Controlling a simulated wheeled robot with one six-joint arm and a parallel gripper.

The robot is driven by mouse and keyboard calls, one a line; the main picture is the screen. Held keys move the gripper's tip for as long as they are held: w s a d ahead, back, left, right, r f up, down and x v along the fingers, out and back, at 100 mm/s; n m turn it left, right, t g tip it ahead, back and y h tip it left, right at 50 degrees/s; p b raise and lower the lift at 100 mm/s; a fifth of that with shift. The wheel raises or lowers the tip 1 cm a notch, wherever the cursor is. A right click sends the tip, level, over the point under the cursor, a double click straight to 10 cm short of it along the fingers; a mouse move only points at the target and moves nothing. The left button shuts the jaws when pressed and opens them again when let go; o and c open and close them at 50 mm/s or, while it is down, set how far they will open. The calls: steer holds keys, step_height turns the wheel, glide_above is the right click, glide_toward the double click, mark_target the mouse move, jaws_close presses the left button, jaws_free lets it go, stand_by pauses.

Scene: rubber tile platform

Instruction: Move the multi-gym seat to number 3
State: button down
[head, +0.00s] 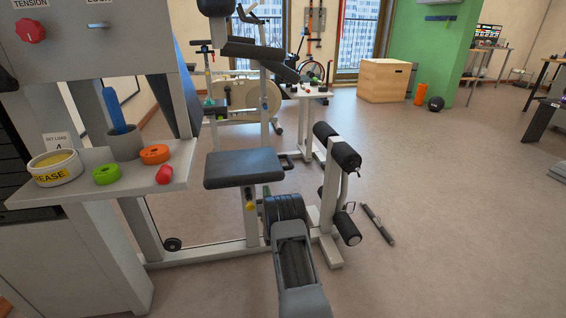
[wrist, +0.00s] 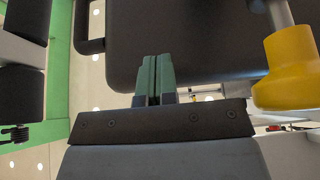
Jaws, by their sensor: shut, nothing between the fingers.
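The multi-gym seat (head: 245,167) is a dark padded block on a pale upright post in the head view. Its dark underside (wrist: 200,35) fills the upper middle of the wrist view. A yellow adjusting knob (head: 250,207) is on the post below the seat. The knob shows large at the right of the wrist view (wrist: 286,72). My gripper (wrist: 155,62) is shut and empty, with its green fingers in front of the seat's underside and left of the knob, apart from it. In the head view my arm hides the gripper. No seat numbers are readable.
Foam leg rollers (head: 338,150) stand right of the seat, and show at the left of the wrist view (wrist: 22,95). A shelf (head: 130,187) with a grease tub (head: 55,168) and coloured collars is at left. A dark bar (head: 378,224) lies on the floor. Open floor extends right.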

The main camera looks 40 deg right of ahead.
mark_target(266, 179)
steer(key=shift+r+p, duration=1.6)
steer(key=shift+r, duration=2.55)
steer(key=shift+f, duration=0.1)
steer(key=shift+f+b, duration=0.35)
steer(key=shift+f+b, duration=0.7)
steer(key=shift+b, duration=0.1)
steer(key=r+v, duration=0.1)
steer(key=v, duration=0.6)
steer(key=shift+s+a+r+b, duration=0.15)
steer(key=shift+s+r+b, duration=0.05)
steer(key=shift+s+b, duration=0.25)
